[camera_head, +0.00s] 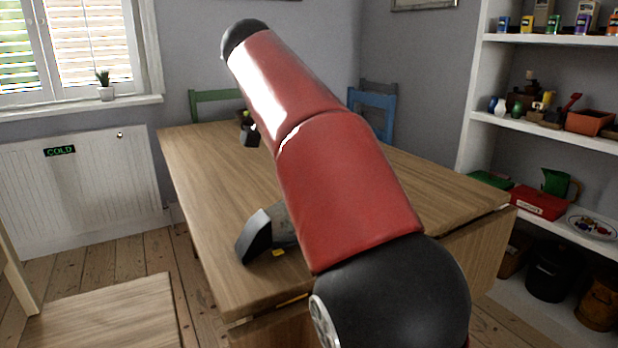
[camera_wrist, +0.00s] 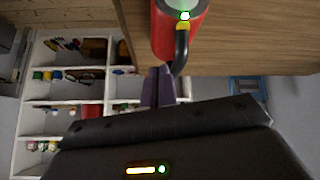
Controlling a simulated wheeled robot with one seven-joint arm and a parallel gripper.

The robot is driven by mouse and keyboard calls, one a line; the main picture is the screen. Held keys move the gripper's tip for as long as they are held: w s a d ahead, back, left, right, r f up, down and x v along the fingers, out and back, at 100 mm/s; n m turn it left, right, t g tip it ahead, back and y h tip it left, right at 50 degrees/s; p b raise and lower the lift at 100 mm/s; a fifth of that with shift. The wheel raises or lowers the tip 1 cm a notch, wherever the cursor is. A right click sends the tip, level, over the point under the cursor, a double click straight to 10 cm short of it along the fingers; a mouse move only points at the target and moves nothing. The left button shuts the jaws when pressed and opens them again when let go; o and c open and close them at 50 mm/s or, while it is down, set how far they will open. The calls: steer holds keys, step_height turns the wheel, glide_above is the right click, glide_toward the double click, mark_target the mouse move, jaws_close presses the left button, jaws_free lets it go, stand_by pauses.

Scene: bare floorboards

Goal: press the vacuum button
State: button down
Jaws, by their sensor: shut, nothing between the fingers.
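The vacuum (camera_wrist: 168,42) shows in the wrist view at the top: a red body with a grey-green end cut by the frame and a curved black handle. A yellow part (camera_wrist: 183,26) and a bright green-white spot (camera_wrist: 185,16) sit at the base of the handle; I cannot tell which is the button. My gripper (camera_wrist: 158,72) is shut and empty, its dark fingertips beside the handle; contact is unclear. In the head view my red arm hides the gripper and most of the vacuum; a black wedge with a grey part (camera_head: 256,238) looks like its nozzle end.
The wooden table (camera_head: 205,180) is mostly bare. A small dark thing (camera_head: 249,133) stands out beside my arm. A green chair (camera_head: 213,98) and a blue chair (camera_head: 373,102) are behind the table. White shelves (camera_head: 540,130) with many items stand at right.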

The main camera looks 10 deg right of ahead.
steer(key=a+r+m+h, duration=0.2)
steer(key=a+r+m, duration=0.1)
steer(key=a, duration=0.5)
steer(key=shift+w+a+r, duration=0.2)
steer(key=shift+w, duration=0.2)
steer(key=b+x, duration=0.3)
steer(key=x, duration=0.6)
steer(key=shift+w+d+f+b, duration=0.15)
steer(key=shift+d+f+b, duration=0.05)
steer(key=shift+d+b, duration=0.1)
steer(key=shift+w+d+f+b, duration=0.15)
steer(key=shift+f+b, duration=0.1)
steer(key=shift+f, duration=0.35)
steer(key=shift+d+f+b, duration=0.15)
steer(key=shift+f+b, duration=0.05)
steer(key=shift+f, duration=0.45)
steer(key=shift+w+f, duration=0.1)
steer(key=shift+f, duration=0.7)
